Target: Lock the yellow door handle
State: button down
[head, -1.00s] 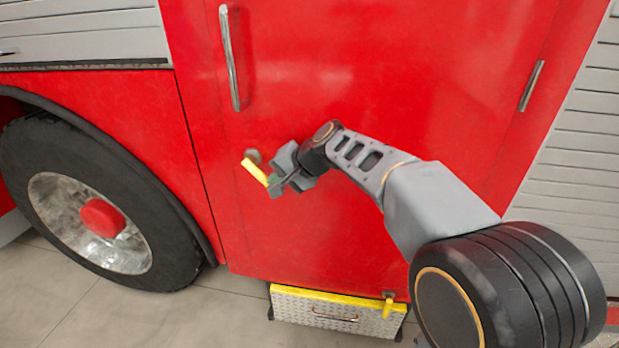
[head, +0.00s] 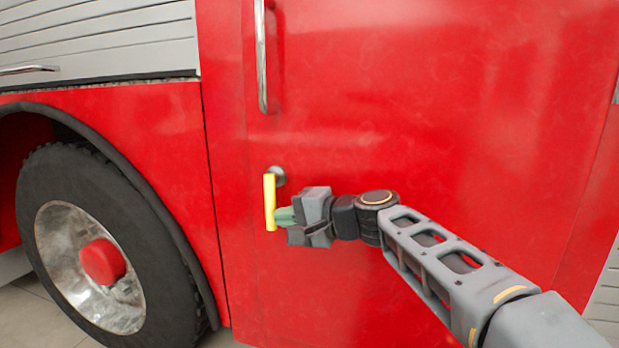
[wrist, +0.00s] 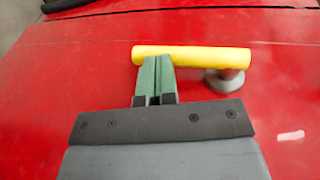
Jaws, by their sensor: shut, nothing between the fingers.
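The yellow door handle (head: 270,203) is on the red door in the head view, hanging almost straight down from its round grey mount (head: 277,176). In the wrist view the handle (wrist: 190,57) lies across the upper middle, with the grey mount (wrist: 224,82) at its right end. My gripper (head: 284,216) is at the right side of the handle's lower part. Its green fingers (wrist: 154,78) are shut together with nothing between them, their tips at the handle's free-end half. They look touching or nearly touching; I cannot tell which.
A vertical silver grab bar (head: 261,55) is on the red door (head: 420,90) above the handle. A large black wheel (head: 110,240) stands at the lower left. A grey shutter (head: 100,35) is at the upper left. The door surface around the handle is clear.

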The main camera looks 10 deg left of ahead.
jog(key=shift+f, duration=0.15)
dwell(0.6)
jog(key=f+v, duration=0.2)
jog(key=v, duration=1.1)
jog(key=shift+d+f, duration=0.25)
jog(key=shift+d, duration=0.35)
jog(key=shift+s, duration=0.1)
jog(key=s+d+r+n+h+p, duration=0.1)
jog(key=s+d+r+h+p, duration=0.2)
jog(key=d+p, duration=0.7)
jog(key=s+d+r+n+h+p, duration=0.1)
jog(key=s+d+r+h+p, duration=0.3)
jog(key=p, duration=1.9)
jog(key=s+d+h, duration=0.4)
jog(key=d+h, duration=0.1)
jog(key=h, duration=0.3)
jog(key=shift+d, duration=0.4)
jog(key=shift+s, duration=0.15)
